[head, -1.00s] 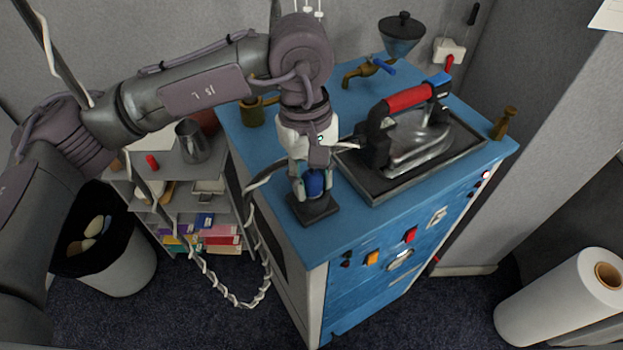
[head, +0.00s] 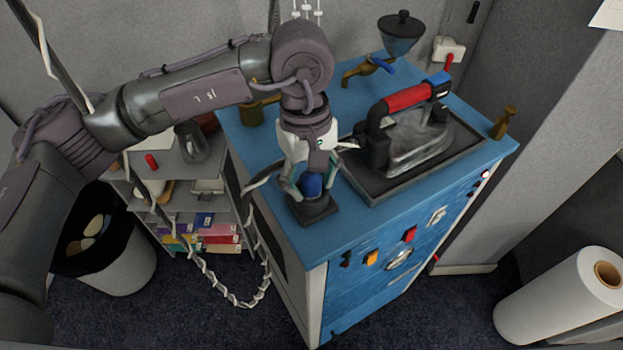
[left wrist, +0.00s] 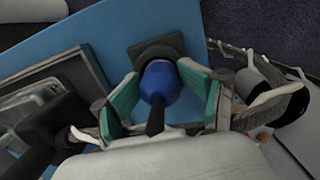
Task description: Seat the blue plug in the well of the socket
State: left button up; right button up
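The blue plug (head: 312,187) stands upright at the black socket (head: 320,216), close to the near left corner of the blue cabinet top. Its lower end appears to be inside the socket's well; how deep it sits I cannot tell. My left gripper (head: 313,190) is right above the socket, pointing down, with its fingers spread on either side of the plug. In the left wrist view, the plug (left wrist: 160,80) is between the green finger pads (left wrist: 157,86), with a gap at the left pad. The square socket (left wrist: 141,55) shows beyond it. My right gripper is not in view.
An iron (head: 420,130) on a dark tray (head: 375,187) stands just right of the socket. A brass tap (head: 365,70), a blue funnel (head: 402,38) and a small brass piece (head: 503,123) are farther back. A cord (head: 252,215) hangs along the cabinet's left side.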

pick_arm(q)
jog(key=shift+r+p, duration=0.55)
jog(key=shift+r, duration=0.1)
jog(key=shift+w+r, duration=0.15)
jog(key=shift+r, duration=0.05)
notch_tip(320, 180, up, 11)
jog(key=w+b, duration=0.1)
jog(key=b, duration=0.3)
jog(key=shift+a+r, duration=0.2)
jog(key=shift+a, duration=0.15)
jog(key=shift+f, duration=0.1)
